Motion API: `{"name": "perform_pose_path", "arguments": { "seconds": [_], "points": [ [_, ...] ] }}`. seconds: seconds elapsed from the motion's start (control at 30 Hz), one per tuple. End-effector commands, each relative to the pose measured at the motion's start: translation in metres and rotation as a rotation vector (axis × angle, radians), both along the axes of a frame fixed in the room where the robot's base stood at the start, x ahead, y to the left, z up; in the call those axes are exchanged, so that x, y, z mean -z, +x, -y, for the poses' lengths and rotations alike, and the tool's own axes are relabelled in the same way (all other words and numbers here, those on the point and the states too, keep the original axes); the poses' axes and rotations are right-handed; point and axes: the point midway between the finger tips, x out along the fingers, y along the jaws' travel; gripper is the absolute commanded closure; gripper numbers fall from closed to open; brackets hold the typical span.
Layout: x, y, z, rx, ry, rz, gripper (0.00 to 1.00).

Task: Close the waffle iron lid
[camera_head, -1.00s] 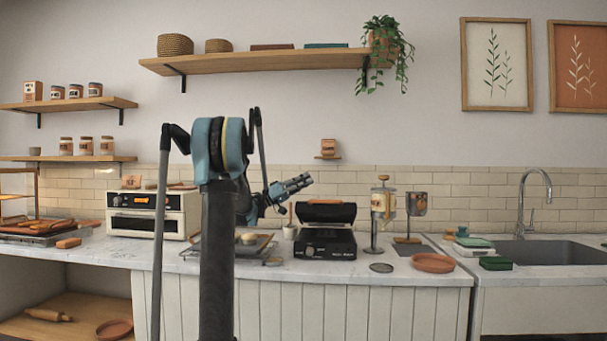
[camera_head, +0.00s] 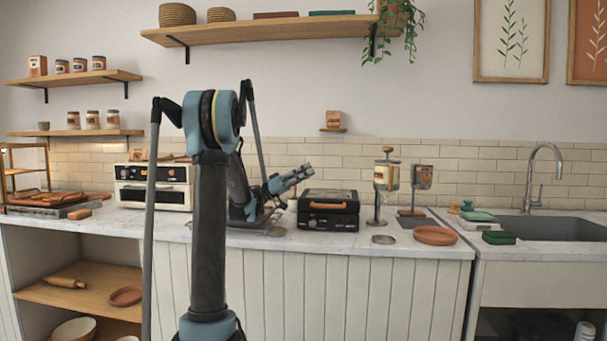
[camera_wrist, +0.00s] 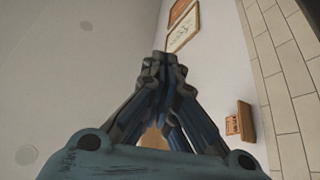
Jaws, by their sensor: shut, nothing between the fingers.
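The black waffle iron (camera_head: 328,213) stands on the marble counter, right of my arm in the head view. Its lid (camera_head: 328,195) is down over the base, with an orange-brown handle (camera_head: 328,206) across the front. My gripper (camera_head: 305,171) is shut and empty, above and to the left of the lid. It appears apart from the lid, though the exact gap in depth is unclear. In the wrist view the closed fingers (camera_wrist: 163,62) point toward the wall and ceiling, and the waffle iron is not in that view.
A dispenser (camera_head: 386,178) and a second stand (camera_head: 421,178) are right of the waffle iron. A terracotta dish (camera_head: 435,236) lies near the counter front. A toaster oven (camera_head: 152,187) stands left. A small wall ledge (camera_head: 333,130) holds a box above.

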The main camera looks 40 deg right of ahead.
Motion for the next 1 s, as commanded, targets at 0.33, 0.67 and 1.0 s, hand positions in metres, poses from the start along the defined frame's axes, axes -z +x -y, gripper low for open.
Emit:
{"name": "perform_pose_path", "arguments": {
  "seconds": [0.33, 0.67, 1.0],
  "points": [
    [-0.013, 0.0, 0.0, 0.0, 0.0, 0.0, 1.0],
    [-0.066, 0.001, 0.0, 0.0, 0.001, -0.001, 1.0],
    [-0.098, 0.001, 0.0, 0.0, 0.0, -0.001, 1.0]
  ]
}}
